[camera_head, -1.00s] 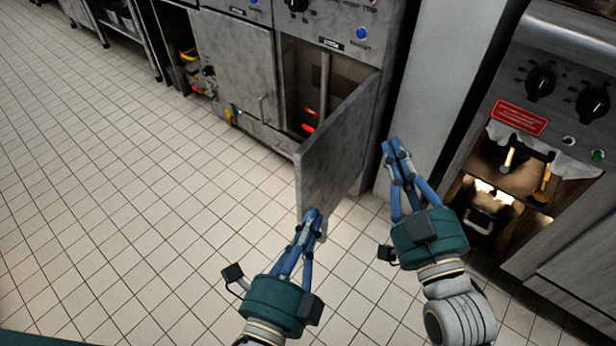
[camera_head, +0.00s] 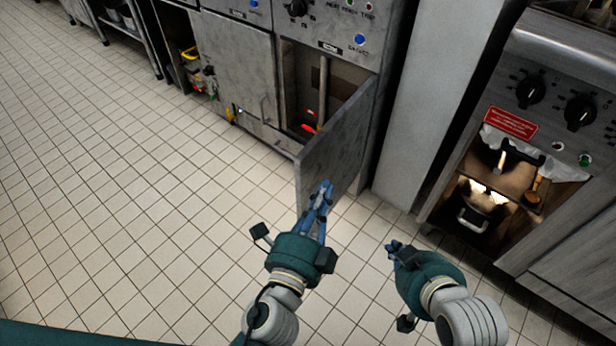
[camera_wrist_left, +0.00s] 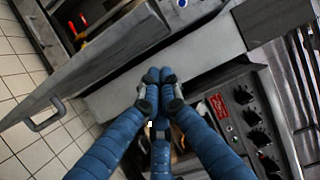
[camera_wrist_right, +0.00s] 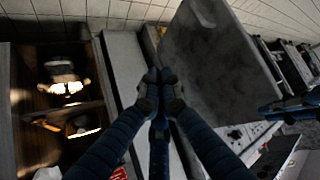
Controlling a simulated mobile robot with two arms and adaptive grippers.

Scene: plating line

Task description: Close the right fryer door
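The left fryer door (camera_head: 240,75) is shut. My left gripper (camera_head: 325,185) is at the lower outer part of the open door; whether it touches is unclear. Its fingertips are together in the left wrist view (camera_wrist_left: 158,76), holding nothing. My right gripper (camera_head: 393,248) is right of the door, fingertips together and empty.
A pale grey panel (camera_head: 430,100) stands right of the fryer. Further right is a cooker (camera_head: 560,70) with an open compartment holding pots (camera_head: 482,207). Tiled floor (camera_head: 130,180) is clear at left and in front.

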